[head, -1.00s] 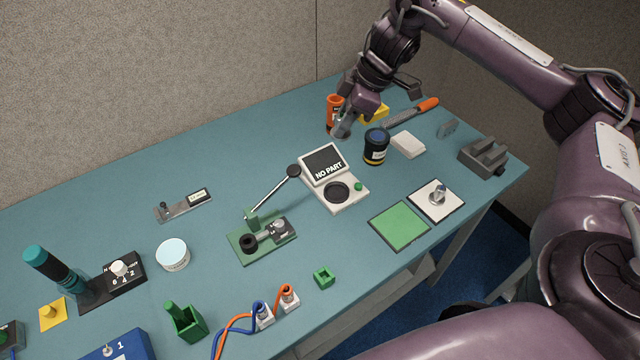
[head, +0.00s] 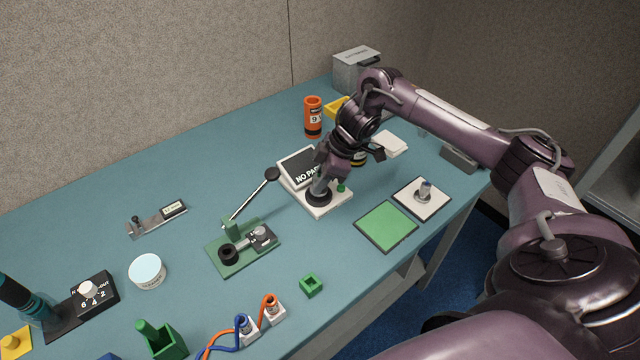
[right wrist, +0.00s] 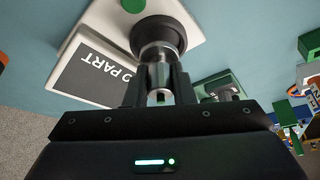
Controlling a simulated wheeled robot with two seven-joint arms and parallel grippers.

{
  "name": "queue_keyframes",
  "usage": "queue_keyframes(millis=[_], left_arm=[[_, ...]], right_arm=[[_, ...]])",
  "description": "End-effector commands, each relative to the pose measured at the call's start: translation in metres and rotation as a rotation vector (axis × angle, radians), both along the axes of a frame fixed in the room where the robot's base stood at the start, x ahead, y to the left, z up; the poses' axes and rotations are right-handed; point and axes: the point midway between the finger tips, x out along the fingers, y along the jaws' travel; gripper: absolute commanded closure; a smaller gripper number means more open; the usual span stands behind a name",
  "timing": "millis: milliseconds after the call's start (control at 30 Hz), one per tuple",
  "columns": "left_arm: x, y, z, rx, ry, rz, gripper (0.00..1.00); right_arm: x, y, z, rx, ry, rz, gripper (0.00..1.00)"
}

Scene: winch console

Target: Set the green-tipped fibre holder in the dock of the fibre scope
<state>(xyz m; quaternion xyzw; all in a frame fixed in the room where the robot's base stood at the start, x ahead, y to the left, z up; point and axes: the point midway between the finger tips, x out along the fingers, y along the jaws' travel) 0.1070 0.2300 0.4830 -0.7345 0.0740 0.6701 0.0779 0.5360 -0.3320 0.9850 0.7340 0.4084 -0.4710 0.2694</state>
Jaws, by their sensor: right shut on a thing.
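The fibre scope (head: 337,201) is a white console with a tilted dark screen that reads "NO PART". Its dock is a round black ring (right wrist: 158,35), mostly covered by my gripper in the head view. My right gripper (head: 320,184) is directly above the dock, pointing down. In the right wrist view its fingers are shut on a silver cylindrical holder (right wrist: 159,75). The holder's lower end is at the ring; I cannot tell whether it is seated. My left gripper is not in view.
A green button (head: 341,187) is on the scope, close to my gripper. An orange cup (head: 313,118) is behind. A green mat (head: 387,227) lies in front.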

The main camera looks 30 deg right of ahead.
Motion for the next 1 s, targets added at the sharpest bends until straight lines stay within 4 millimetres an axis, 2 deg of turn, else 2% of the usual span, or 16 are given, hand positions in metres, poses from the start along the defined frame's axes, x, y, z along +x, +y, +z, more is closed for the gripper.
queue_keyframes(millis=[167, 533, 567, 600, 867, 1000], left_arm=[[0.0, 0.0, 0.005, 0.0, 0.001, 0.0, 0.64], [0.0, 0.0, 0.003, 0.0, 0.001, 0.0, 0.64], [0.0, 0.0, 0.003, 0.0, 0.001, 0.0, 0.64], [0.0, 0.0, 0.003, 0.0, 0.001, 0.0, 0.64], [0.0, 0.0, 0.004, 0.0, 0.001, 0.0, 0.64], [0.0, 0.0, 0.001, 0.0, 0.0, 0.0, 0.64]], right_arm=[[0.0, 0.0, -0.02, 0.001, 0.001, -0.001, 1.0], [0.0, 0.0, -0.024, 0.0, -0.001, 0.0, 1.0], [0.0, 0.0, -0.024, 0.0, -0.001, 0.0, 0.75], [0.0, 0.0, -0.024, 0.0, -0.001, 0.0, 0.7], [0.0, 0.0, -0.022, 0.0, 0.0, 0.0, 0.69], [-0.001, -0.004, -0.012, -0.001, -0.003, 0.0, 0.69]])
